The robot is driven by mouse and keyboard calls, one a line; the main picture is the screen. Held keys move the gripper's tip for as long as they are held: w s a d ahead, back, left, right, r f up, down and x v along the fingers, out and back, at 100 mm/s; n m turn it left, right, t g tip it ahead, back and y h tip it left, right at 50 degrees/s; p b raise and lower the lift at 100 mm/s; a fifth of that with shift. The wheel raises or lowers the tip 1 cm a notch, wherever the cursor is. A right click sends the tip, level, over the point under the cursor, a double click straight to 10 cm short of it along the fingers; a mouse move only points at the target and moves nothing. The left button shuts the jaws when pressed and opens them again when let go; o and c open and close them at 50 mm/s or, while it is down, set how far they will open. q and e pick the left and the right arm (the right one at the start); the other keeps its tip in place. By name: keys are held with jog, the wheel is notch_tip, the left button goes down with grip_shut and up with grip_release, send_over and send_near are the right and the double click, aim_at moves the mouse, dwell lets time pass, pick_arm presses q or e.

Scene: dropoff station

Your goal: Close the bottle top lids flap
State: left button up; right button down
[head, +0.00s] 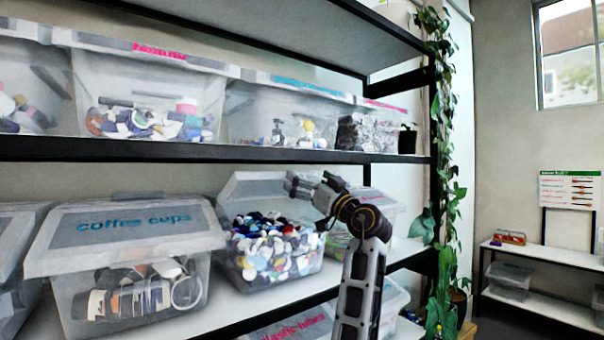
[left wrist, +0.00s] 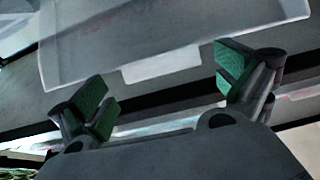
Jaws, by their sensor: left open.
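The bottle top bin (head: 240,272) is a clear tub full of mixed coloured caps on the middle shelf. Its pale lid flap (head: 250,187) stands raised behind the caps. My left gripper (head: 296,186) is at the right part of the raised flap, above the caps; whether it touches the flap is unclear. In the left wrist view the left gripper (left wrist: 166,86) has its green-padded fingers wide apart with nothing held between them. A pale translucent panel (left wrist: 165,35), likely the flap, lies just beyond the fingers. My right gripper does not show.
A shut coffee cups bin (head: 132,240) stands close on the left. Another bin (head: 375,199) is partly hidden behind my arm on the right. The upper shelf edge (head: 200,150) runs above the gripper. A plastic tubes bin (head: 290,328) sits below.

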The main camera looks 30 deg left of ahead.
pick_arm(q)
jog(key=shift+x, duration=1.45)
jog(key=c, duration=1.2)
